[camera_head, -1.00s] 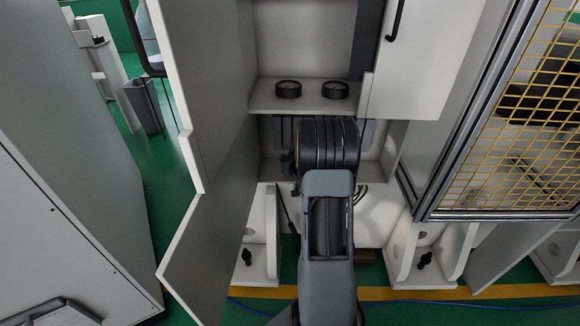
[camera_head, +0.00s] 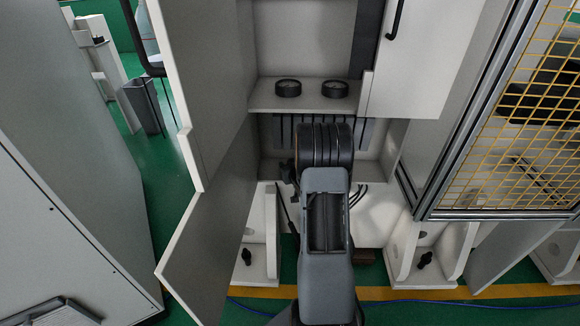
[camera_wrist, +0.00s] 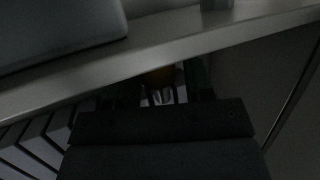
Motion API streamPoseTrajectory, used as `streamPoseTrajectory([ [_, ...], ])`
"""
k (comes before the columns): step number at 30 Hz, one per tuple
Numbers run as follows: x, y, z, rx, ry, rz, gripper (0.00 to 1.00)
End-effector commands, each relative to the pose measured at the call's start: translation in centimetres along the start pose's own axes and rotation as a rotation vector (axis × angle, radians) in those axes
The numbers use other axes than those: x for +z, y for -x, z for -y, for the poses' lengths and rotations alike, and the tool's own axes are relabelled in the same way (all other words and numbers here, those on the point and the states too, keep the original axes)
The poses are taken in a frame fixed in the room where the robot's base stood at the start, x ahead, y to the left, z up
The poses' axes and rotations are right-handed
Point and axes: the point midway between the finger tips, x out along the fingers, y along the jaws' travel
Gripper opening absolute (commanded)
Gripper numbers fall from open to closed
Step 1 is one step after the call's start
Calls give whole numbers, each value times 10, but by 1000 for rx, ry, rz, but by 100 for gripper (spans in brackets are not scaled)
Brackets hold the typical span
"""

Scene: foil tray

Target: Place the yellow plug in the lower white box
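The yellow plug (camera_wrist: 161,76) shows only as a small dim orange-yellow patch between the dark fingers in the wrist view. Most of it is hidden or in shadow. My gripper (camera_wrist: 165,88) has one finger on each side of this patch; whether they touch it is too dark to tell. In the head view my arm hides the gripper and the plug. The lower white box (camera_head: 396,140) appears to be the open lower compartment of the white cabinet, below the shelf. My wrist is in front of its opening.
The shelf (camera_head: 312,98) above the compartment carries two black round things (camera_head: 288,88) (camera_head: 335,89). Its pale edge (camera_wrist: 150,62) crosses the wrist view close to my gripper. Open door panels (camera_head: 205,235) stand at left. A yellow mesh guard (camera_head: 525,150) stands at right.

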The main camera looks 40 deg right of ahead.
Motion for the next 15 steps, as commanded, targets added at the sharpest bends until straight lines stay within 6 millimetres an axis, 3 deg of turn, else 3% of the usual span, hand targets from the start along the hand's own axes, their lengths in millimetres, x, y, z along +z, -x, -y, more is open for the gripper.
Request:
streamPoseTrajectory([
  [3,0,0,0,0,0,0,57],
  [12,-5,2,-1,1,0,0,57],
  [15,-4,12,-1,2,0,-1,57],
])
